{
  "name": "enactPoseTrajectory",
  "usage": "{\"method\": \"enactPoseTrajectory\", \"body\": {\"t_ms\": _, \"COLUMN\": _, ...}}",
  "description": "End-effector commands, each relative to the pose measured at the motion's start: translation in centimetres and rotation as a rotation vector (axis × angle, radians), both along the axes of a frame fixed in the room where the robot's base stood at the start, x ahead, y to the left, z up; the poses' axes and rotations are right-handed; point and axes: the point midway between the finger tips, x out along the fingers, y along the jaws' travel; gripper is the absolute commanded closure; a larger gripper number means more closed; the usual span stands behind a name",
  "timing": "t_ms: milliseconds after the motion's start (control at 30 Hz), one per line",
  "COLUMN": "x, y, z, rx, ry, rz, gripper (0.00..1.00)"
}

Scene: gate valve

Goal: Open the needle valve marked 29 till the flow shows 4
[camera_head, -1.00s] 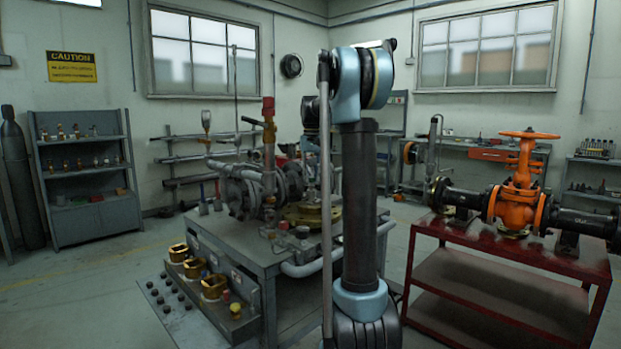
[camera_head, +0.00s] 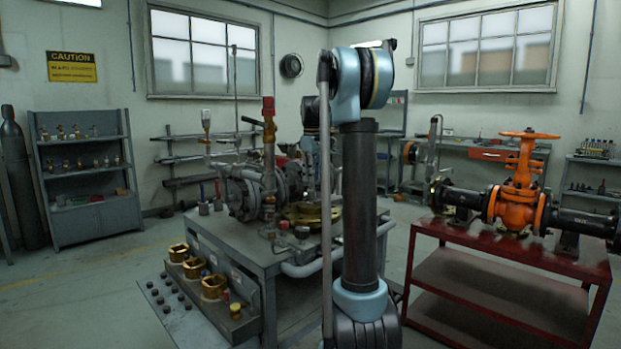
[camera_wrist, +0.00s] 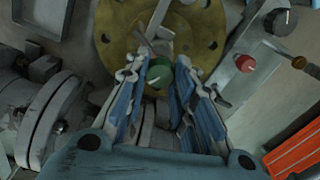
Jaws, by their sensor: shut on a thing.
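My gripper (camera_wrist: 158,80) is shut on a green round knob (camera_wrist: 160,70) with a pale line on its face. The knob sits between the blue-padded fingertips, in front of a brass flange (camera_wrist: 115,35) in the wrist view. I cannot read a 29 on or near the knob. In the head view the workbench (camera_head: 268,262) carries the pipework, and my arm hides part of it. The gripper is largely hidden there behind my arm. No flow reading is legible in either view.
A red knob (camera_wrist: 245,63) and a black knob (camera_wrist: 281,20) lie right of my gripper. Grey flanged pipework (camera_wrist: 45,115) is at its left. An orange gate valve (camera_head: 518,190) stands on a red table at the right. Open floor lies between table and workbench.

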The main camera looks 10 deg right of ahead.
Motion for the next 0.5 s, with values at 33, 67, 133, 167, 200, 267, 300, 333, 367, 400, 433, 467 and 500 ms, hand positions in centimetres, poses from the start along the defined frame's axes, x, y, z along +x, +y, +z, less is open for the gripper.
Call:
{"method": "enactPoseTrajectory", "body": {"t_ms": 33, "x": 0.01, "y": 0.02, "z": -0.01, "rx": 0.0, "ry": 0.0, "rz": 0.021, "gripper": 1.0}}
{"method": "enactPoseTrajectory", "body": {"t_ms": 67, "x": 0.01, "y": 0.02, "z": -0.01, "rx": 0.0, "ry": 0.0, "rz": 0.034, "gripper": 1.0}}
{"method": "enactPoseTrajectory", "body": {"t_ms": 133, "x": 0.01, "y": 0.02, "z": -0.01, "rx": 0.0, "ry": 0.0, "rz": 0.057, "gripper": 1.0}}
{"method": "enactPoseTrajectory", "body": {"t_ms": 167, "x": 0.01, "y": 0.02, "z": -0.01, "rx": 0.0, "ry": 0.0, "rz": 0.067, "gripper": 1.0}}
{"method": "enactPoseTrajectory", "body": {"t_ms": 200, "x": 0.01, "y": 0.02, "z": -0.01, "rx": 0.0, "ry": 0.0, "rz": 0.077, "gripper": 1.0}}
{"method": "enactPoseTrajectory", "body": {"t_ms": 267, "x": 0.0, "y": 0.03, "z": -0.01, "rx": 0.0, "ry": 0.0, "rz": 0.088, "gripper": 1.0}}
{"method": "enactPoseTrajectory", "body": {"t_ms": 300, "x": 0.0, "y": 0.03, "z": -0.01, "rx": 0.0, "ry": 0.0, "rz": 0.094, "gripper": 1.0}}
{"method": "enactPoseTrajectory", "body": {"t_ms": 333, "x": 0.0, "y": 0.03, "z": -0.01, "rx": 0.0, "ry": 0.0, "rz": 0.098, "gripper": 1.0}}
{"method": "enactPoseTrajectory", "body": {"t_ms": 367, "x": 0.0, "y": 0.03, "z": -0.01, "rx": 0.0, "ry": 0.0, "rz": 0.101, "gripper": 1.0}}
{"method": "enactPoseTrajectory", "body": {"t_ms": 400, "x": 0.0, "y": 0.03, "z": -0.01, "rx": 0.0, "ry": 0.0, "rz": 0.104, "gripper": 1.0}}
{"method": "enactPoseTrajectory", "body": {"t_ms": 433, "x": 0.0, "y": 0.03, "z": -0.01, "rx": 0.0, "ry": 0.0, "rz": 0.105, "gripper": 1.0}}
{"method": "enactPoseTrajectory", "body": {"t_ms": 467, "x": 0.0, "y": 0.03, "z": -0.01, "rx": 0.0, "ry": 0.0, "rz": 0.106, "gripper": 1.0}}
{"method": "enactPoseTrajectory", "body": {"t_ms": 500, "x": 0.0, "y": 0.03, "z": -0.01, "rx": 0.0, "ry": 0.0, "rz": 0.106, "gripper": 1.0}}
